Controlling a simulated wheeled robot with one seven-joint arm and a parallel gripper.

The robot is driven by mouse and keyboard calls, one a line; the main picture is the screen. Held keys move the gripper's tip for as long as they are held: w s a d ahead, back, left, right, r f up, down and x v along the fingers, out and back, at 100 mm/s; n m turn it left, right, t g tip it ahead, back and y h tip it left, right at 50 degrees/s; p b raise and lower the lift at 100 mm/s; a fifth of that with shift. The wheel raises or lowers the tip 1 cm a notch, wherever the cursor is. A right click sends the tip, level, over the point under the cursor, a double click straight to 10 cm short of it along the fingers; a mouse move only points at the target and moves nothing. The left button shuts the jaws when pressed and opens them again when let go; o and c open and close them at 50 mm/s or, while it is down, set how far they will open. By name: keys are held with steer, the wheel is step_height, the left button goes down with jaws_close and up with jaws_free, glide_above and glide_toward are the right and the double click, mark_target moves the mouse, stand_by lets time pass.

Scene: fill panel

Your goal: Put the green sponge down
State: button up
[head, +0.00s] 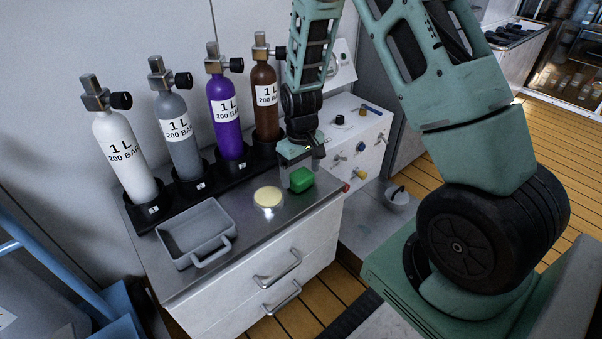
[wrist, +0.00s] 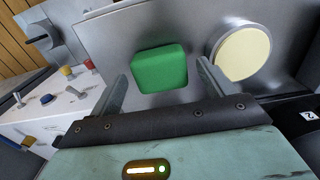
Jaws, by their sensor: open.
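The green sponge (head: 301,180) lies on the metal counter top (head: 240,222), near its right end. In the wrist view the sponge (wrist: 160,68) sits beyond and between the two fingers of my gripper (wrist: 162,82). The fingers are spread apart, with clear gaps on both sides of the sponge. In the head view my gripper (head: 298,160) hangs just above and behind the sponge. Whether the sponge lies partly within the finger depth is hard to tell.
A round pale yellow disc (head: 268,197) lies left of the sponge. A grey tray (head: 195,236) with a handle stands further left. Several gas bottles stand in black holders along the wall, including a purple one (head: 229,117). A white panel with knobs (head: 352,140) stands right.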

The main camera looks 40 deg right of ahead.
mark_target(301, 174)
step_height(301, 174, up, 10)
steer(key=r+p, duration=0.1)
steer(key=p, duration=0.3)
steer(key=s+a+r+n+y, duration=0.1)
steer(key=s+a+r+n, duration=0.15)
steer(key=a, duration=0.55)
steer(key=s+a+r+n, duration=0.1)
steer(key=s+a+r, duration=0.3)
steer(key=a, duration=0.3)
steer(key=s+a+r+n, duration=0.2)
steer(key=s+a, duration=0.2)
steer(key=s, duration=0.4)
steer(key=s+a+r+n, duration=0.1)
steer(key=s+a+r, duration=0.2)
steer(key=s, duration=0.6)
steer(key=shift+s+a+r+n, duration=0.25)
steer(key=shift+s+a+n, duration=0.1)
steer(key=shift+a, duration=0.85)
step_height(301, 174, up, 30)
steer(key=p, duration=2.9)
steer(key=shift+f, duration=0.15)
steer(key=shift+w, duration=0.1)
